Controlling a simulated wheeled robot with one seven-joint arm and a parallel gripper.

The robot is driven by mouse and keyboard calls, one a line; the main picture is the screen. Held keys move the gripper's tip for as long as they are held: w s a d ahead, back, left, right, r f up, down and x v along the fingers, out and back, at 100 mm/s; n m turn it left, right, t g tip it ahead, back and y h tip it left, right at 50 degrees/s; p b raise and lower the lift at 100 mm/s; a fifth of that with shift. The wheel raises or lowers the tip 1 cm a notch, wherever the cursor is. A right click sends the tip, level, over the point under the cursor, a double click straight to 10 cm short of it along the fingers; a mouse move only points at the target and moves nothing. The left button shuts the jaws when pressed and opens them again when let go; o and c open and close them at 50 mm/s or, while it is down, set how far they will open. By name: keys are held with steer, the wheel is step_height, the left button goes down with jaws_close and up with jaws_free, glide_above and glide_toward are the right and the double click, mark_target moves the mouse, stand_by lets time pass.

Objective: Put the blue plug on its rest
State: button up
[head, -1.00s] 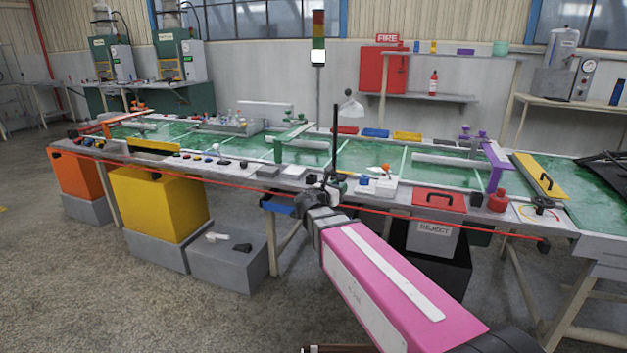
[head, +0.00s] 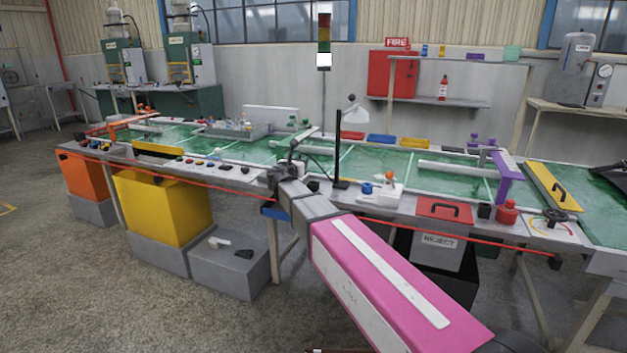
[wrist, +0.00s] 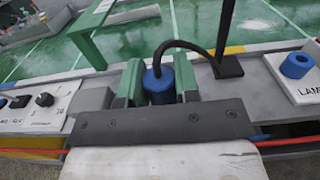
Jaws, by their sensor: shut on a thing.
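In the wrist view the blue plug (wrist: 158,86) sits between the two green fingers of my gripper (wrist: 159,84), which is shut on it. A black hose (wrist: 190,43) leaves the plug's top and arches right towards a black post. A white block with a blue ring (wrist: 297,65), its label partly cut off as "LAM", stands at the right edge, apart from the plug. It looks like the rest. In the head view this block's blue part (head: 367,188) is right of my gripper (head: 287,166). The plug is too hidden to make out there.
A black upright post (head: 337,150) with a pale lamp shade (head: 353,112) stands between my gripper and the white block. A green bracket (wrist: 94,30) is at upper left in the wrist view. Knob panels (wrist: 45,105) line the left front edge.

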steer(key=shift+w+d+f, duration=0.75)
steer(key=shift+d+f, duration=0.05)
steer(key=shift+f, duration=0.55)
steer(key=shift+w+d+f, duration=0.75)
steer(key=shift+d+f, duration=0.1)
steer(key=shift+f, duration=0.45)
steer(key=shift+w+d+f, duration=0.75)
steer(key=shift+d+f, duration=0.05)
steer(key=shift+f, duration=0.55)
steer(key=shift+f, duration=0.2)
steer(key=o, duration=0.9)
steer(key=shift+r, duration=0.25)
steer(key=v, duration=1.2)
